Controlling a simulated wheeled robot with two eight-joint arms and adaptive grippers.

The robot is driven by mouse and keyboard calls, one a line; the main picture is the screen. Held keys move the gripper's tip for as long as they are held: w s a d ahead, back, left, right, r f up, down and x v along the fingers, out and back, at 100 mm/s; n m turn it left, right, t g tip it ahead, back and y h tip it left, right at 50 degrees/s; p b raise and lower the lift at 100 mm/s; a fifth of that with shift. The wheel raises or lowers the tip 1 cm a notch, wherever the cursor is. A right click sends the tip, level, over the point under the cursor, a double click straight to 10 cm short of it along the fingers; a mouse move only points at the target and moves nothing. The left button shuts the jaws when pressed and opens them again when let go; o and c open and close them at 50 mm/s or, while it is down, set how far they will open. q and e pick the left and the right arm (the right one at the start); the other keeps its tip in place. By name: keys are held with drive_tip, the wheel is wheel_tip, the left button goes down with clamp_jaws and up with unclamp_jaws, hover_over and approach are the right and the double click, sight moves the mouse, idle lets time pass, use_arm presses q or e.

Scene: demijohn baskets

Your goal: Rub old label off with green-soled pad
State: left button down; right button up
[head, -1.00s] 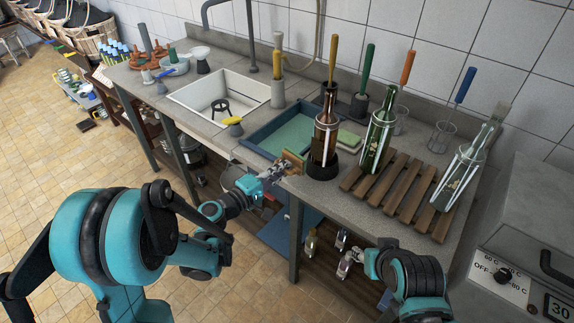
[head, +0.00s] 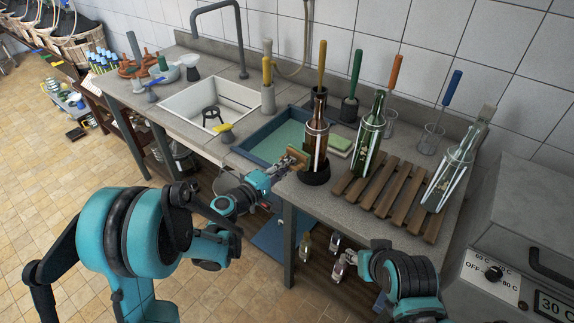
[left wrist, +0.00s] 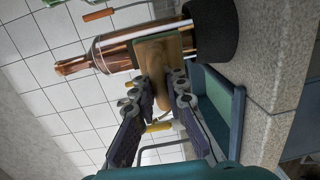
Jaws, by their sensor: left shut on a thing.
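A brown glass bottle (head: 316,137) stands upright in a black ring-shaped stand (head: 314,174) at the counter's front. My left gripper (head: 279,170) is shut on the handle of a wooden pad (head: 298,155), held upright against or just beside the bottle's left side. In the left wrist view the pad (left wrist: 158,52) overlaps the lower body of the bottle (left wrist: 115,52); I cannot tell if they touch. The pad's sole faces the bottle and is hidden. The old label cannot be made out. My right gripper (head: 348,259) is low in front of the counter; its fingers are unclear.
A blue tray (head: 254,146) of greenish liquid and a white sink (head: 196,108) lie left of the bottle. Brushes in holders line the back.

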sight(304, 165)
use_arm(q)
drive_tip(key=shift+x, duration=1.45)
idle(0.3)
drive_tip(key=shift+s+d, duration=0.1)
drive_tip(key=shift+s+d+b, duration=0.45)
drive_tip(key=shift+s+d, duration=0.7)
drive_tip(key=shift+d, duration=0.15)
drive_tip(key=shift+w+a+b, duration=0.35)
drive_tip(key=shift+w+a, duration=0.95)
drive_tip(key=shift+w, duration=0.1)
drive_tip(key=v, duration=0.6)
drive_tip(key=shift+b, duration=0.4)
drive_tip(key=shift+s+a+f, duration=0.1)
